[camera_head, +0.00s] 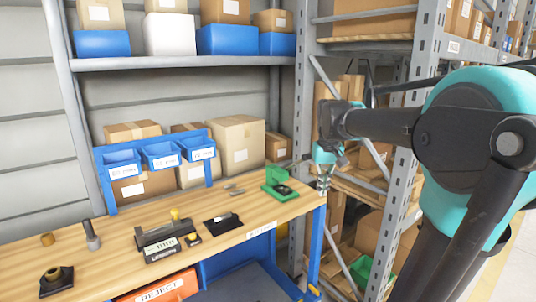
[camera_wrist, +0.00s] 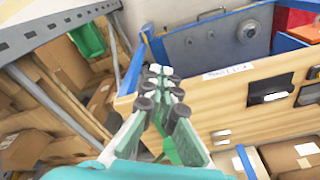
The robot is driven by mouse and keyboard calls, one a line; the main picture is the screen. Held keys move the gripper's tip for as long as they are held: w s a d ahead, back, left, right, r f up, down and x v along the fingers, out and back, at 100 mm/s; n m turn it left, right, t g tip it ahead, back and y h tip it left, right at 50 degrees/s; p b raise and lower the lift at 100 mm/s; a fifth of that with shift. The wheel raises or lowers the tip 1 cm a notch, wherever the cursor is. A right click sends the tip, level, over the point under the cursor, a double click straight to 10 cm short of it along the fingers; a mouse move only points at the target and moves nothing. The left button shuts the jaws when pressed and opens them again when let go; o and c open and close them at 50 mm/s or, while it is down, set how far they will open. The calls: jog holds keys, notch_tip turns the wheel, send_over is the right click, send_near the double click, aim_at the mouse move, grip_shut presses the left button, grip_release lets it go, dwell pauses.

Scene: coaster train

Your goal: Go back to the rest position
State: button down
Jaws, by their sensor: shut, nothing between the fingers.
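My gripper (camera_head: 323,188) hangs at the right end of the wooden workbench (camera_head: 108,250), beside the shelf upright, in the head view. In the wrist view my gripper (camera_wrist: 160,71) has its fingers together with nothing between them. The bench's edge (camera_wrist: 205,89) shows just right of the fingers there. My arm reaches in from the right of the head view. I cannot tell the exact gap between the fingertips and the bench corner.
A green fixture (camera_head: 280,184) stands near the bench's right end. A black block (camera_head: 222,223), a grey device (camera_head: 160,238) and a dark flanged part (camera_head: 56,279) stand further left. A metal shelf (camera_head: 404,150) with cartons rises close behind my arm. A green bin (camera_head: 361,275) sits low.

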jog(key=s+d+f+t, duration=0.1)
jog(key=s+f, duration=0.7)
jog(key=f, duration=0.3)
jog(key=s+f+t, duration=0.1)
jog(key=s+f, duration=0.8)
jog(key=f, duration=0.3)
jog(key=shift+d+m+t, duration=0.35)
jog(key=shift+m+t, duration=0.05)
